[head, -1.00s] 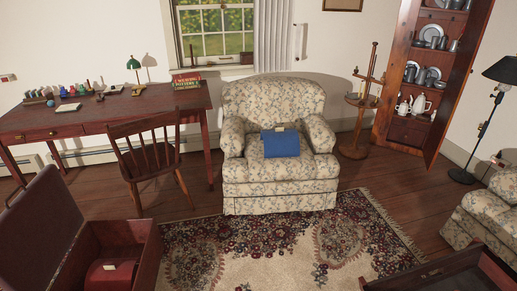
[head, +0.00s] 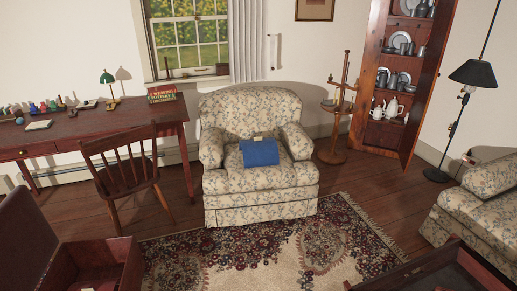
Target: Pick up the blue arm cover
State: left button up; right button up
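The blue arm cover (head: 260,153) lies on the seat of the floral armchair (head: 262,208) in the middle of the head view. It looks folded or draped, with a small pale tag-like piece at its top edge. The armchair stands at the back edge of the patterned rug, facing me. Neither of my grippers shows in the head view.
A wooden chair (head: 127,180) and a desk (head: 85,126) stand left of the armchair. An open chest (head: 112,262) is at the front left, and a dark box (head: 425,272) at the front right. A second floral seat (head: 485,208) is at right. The rug (head: 275,248) before the armchair is clear.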

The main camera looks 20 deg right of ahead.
aim_at(258, 151)
jog(key=i+j, duration=0.15)
jog(key=i, duration=0.25)
jog(key=i+j+u, duration=0.1)
jog(key=i, duration=0.3)
jog(key=i+j, duration=0.25)
jog(key=i, duration=0.15)
